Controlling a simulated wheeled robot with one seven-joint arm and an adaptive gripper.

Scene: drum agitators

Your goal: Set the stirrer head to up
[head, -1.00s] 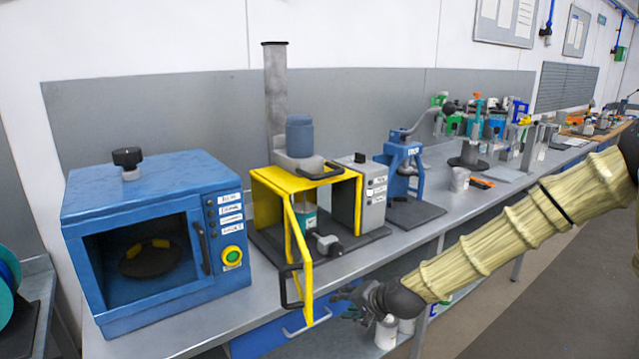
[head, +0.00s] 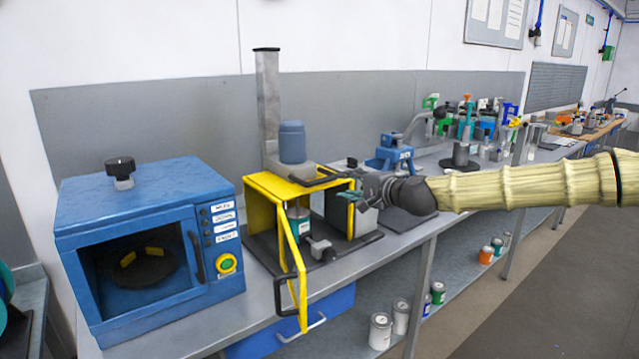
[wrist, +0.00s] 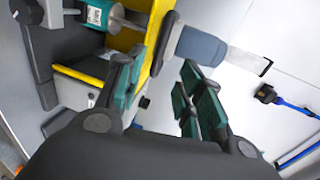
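The stirrer is a grey column (head: 267,95) carrying a blue-grey motor head (head: 292,142). The head sits low on the column, just above the yellow guard (head: 262,187). A dark handle (head: 325,179) juts from the head toward the right. A teal-labelled can (head: 298,220) stands inside the guard. My gripper (head: 352,193) is in front of the stirrer's control box, close to the handle's right end; I cannot tell whether they touch. In the wrist view my gripper (wrist: 160,92) has its teal fingers apart with nothing visible between them, and the motor head (wrist: 200,46) lies beyond them.
A blue oven-like cabinet (head: 145,235) stands left of the stirrer. The guard's yellow door (head: 291,265) swings out over the bench front. A blue press (head: 397,155) stands behind my gripper. Several cans sit on the lower shelf (head: 455,265). The aisle at right is clear.

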